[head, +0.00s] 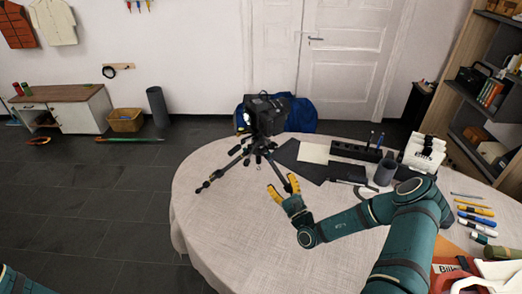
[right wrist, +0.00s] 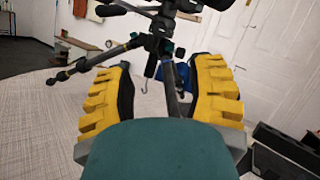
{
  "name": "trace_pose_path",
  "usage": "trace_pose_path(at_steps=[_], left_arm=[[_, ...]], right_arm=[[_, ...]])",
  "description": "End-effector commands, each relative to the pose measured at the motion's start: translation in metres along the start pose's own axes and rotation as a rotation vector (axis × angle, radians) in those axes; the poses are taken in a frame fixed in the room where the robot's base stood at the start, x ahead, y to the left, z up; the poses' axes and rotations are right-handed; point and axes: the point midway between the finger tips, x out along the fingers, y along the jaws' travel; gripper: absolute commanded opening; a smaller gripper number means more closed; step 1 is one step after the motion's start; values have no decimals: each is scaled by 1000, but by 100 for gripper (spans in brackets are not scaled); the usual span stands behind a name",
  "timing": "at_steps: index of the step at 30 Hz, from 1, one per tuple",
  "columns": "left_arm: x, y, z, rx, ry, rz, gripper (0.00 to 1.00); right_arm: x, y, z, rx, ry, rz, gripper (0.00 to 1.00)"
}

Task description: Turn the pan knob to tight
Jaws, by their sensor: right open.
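A small dark tripod (head: 258,152) with a black camera (head: 266,114) on top stands on the round table, near its far edge. My right gripper (head: 282,186) is open and empty, in front of the tripod and a little below its head. In the right wrist view the open yellow fingers (right wrist: 163,78) frame the tripod's centre. One leg (right wrist: 172,92) runs down between them in the picture; I cannot tell whether it touches. Another leg (right wrist: 88,64) spreads left. The tripod head is cut off at the top, and I cannot make out the pan knob. My left gripper is out of view.
The round table (head: 225,215) has a pale cloth, clear at the front left. A grey cup (head: 385,173) and several pens and markers lie farther right.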

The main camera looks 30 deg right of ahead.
Motion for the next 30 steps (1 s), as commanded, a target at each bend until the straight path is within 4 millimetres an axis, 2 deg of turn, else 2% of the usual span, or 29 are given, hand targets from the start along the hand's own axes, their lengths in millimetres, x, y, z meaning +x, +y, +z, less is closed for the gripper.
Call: trace_pose_path(at_steps=[5,18,24,30], left_arm=[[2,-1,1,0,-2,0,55],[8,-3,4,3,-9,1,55],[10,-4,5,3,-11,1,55],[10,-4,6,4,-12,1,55]], right_arm=[[24,0,1,0,-3,-1,55],[106,2,1,2,-4,2,55],[128,2,1,1,-3,3,55],[135,2,1,2,-2,4,55]])
